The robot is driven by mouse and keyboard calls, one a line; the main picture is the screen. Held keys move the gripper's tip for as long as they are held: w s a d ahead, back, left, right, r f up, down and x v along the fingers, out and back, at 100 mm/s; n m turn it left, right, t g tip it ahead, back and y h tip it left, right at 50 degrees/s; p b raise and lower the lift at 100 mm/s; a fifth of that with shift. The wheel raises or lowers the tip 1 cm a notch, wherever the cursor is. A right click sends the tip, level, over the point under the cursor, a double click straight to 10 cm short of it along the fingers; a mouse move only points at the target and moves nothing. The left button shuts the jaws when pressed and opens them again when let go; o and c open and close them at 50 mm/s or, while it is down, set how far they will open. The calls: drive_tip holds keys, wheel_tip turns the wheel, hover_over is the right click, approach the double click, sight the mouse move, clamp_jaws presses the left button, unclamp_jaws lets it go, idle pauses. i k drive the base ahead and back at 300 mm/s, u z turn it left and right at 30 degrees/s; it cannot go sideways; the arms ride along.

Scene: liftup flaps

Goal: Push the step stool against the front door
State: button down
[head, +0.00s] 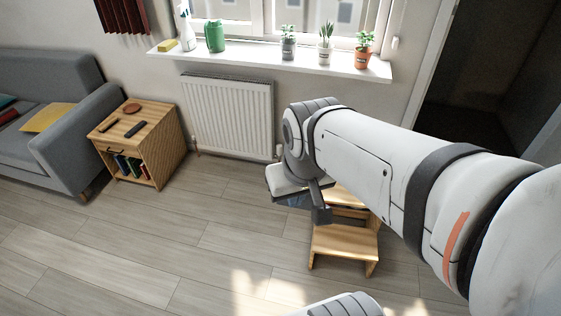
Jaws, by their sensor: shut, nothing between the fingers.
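The wooden step stool (345,240) stands upright on the floor below my arm, right of the radiator. Its lower step shows, while my arm and gripper hide much of its upper part. My gripper (320,212) is shut and empty, in front of the stool's upper part in this view. I cannot tell whether it touches the stool. A dark doorway (480,75) with a pale frame opens at the upper right. No closed door is clearly visible, so I cannot tell which is the front door.
A white radiator (228,115) is under the windowsill (270,62), which holds several plants, a green can and a spray bottle. A wooden side table (165,135) and grey sofa (45,140) stand at left. The plank floor (160,235) is clear at the lower left.

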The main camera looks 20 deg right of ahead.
sight(348, 241)
drive_tip(key=z, duration=0.1)
drive_tip(key=i, duration=0.9)
drive_tip(key=u, duration=0.1)
